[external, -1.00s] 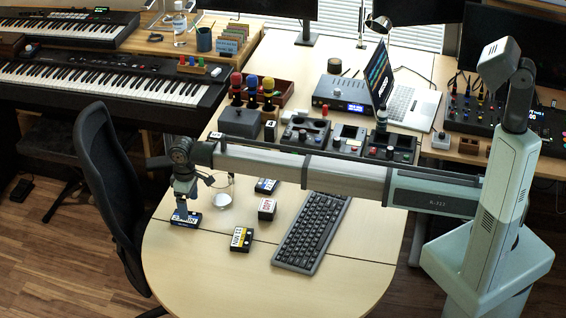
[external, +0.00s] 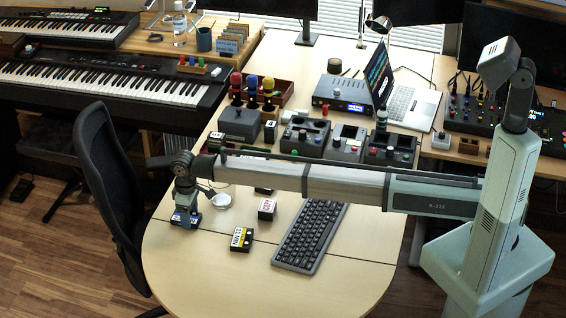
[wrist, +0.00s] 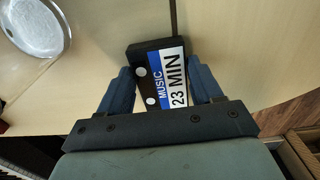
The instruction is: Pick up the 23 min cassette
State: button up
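The 23 min cassette (wrist: 168,78) is black with a white and blue label reading "MUSIC 23 MIN". In the external view it lies flat at the left edge of the light wooden desk, where the cassette (external: 179,223) is mostly hidden under my gripper (external: 186,212). In the wrist view my gripper (wrist: 160,72) has one blue finger on each side of the cassette. The fingers are spread and close to its sides. I cannot tell whether they touch it.
A black cassette with a yellow and white label (external: 241,240) lies to the right. A small dark box with a white label (external: 266,209) and another dark cassette (external: 263,190) are behind it. A round metal dish (wrist: 37,24) is near my gripper. A keyboard (external: 311,234) lies further right.

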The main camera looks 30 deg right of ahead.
jog(key=c, duration=0.6)
